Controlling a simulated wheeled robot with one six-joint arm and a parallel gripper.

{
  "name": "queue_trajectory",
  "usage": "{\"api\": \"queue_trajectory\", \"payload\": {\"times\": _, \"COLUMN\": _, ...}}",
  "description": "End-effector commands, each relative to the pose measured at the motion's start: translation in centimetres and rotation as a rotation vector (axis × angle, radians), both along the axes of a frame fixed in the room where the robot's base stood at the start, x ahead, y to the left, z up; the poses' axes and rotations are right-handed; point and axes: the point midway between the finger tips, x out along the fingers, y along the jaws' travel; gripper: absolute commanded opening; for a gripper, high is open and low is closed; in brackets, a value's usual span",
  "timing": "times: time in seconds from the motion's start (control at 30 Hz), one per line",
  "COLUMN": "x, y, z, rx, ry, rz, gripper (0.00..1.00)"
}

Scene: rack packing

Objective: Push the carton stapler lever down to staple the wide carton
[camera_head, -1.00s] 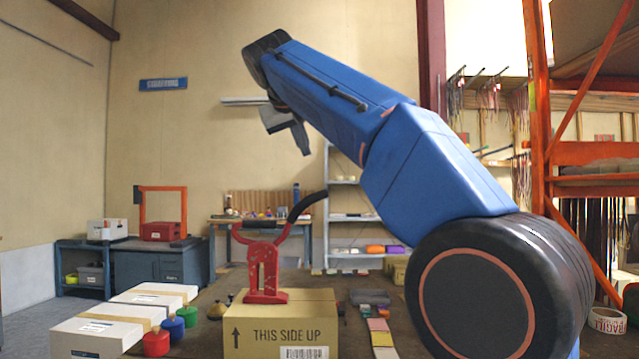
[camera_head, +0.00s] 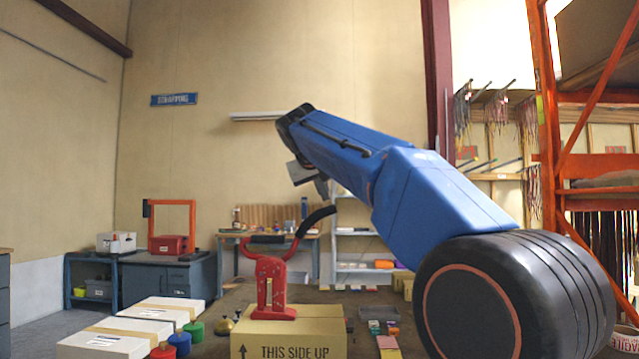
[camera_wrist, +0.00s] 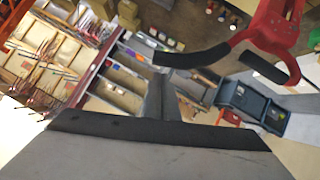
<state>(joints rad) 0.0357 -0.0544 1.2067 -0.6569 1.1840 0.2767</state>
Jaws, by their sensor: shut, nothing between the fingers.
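The red carton stapler (camera_head: 270,285) stands upright on top of the wide carton (camera_head: 290,338), which reads THIS SIDE UP. The stapler's lever (camera_head: 316,220) has a black grip and points up to the right. My gripper (camera_head: 323,188) is above the lever's end, close to it; I cannot tell if it touches. In the wrist view my shut, empty gripper (camera_wrist: 160,95) shows at the centre, with the black lever grip (camera_wrist: 192,57) just beyond its tip. The red stapler body (camera_wrist: 275,25) is at the upper right there. The carton's lower part is cut off in the head view.
White boxes (camera_head: 140,325) and several coloured round containers (camera_head: 180,343) lie left of the carton. Small flat items (camera_head: 385,328) lie right of it. An orange rack (camera_head: 545,150) stands at the right. The air around the lever is clear.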

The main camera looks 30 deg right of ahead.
Motion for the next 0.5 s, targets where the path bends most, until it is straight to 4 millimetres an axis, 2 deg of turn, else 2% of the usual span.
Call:
{"api": "queue_trajectory", "payload": {"times": 0.2, "x": 0.07, "y": -0.45, "z": -1.21, "rx": 0.001, "ry": 0.002, "rz": -0.001, "gripper": 0.0}}
{"api": "queue_trajectory", "payload": {"times": 0.5, "x": 0.05, "y": -0.47, "z": -1.26, "rx": 0.001, "ry": 0.001, "rz": 0.0, "gripper": 0.0}}
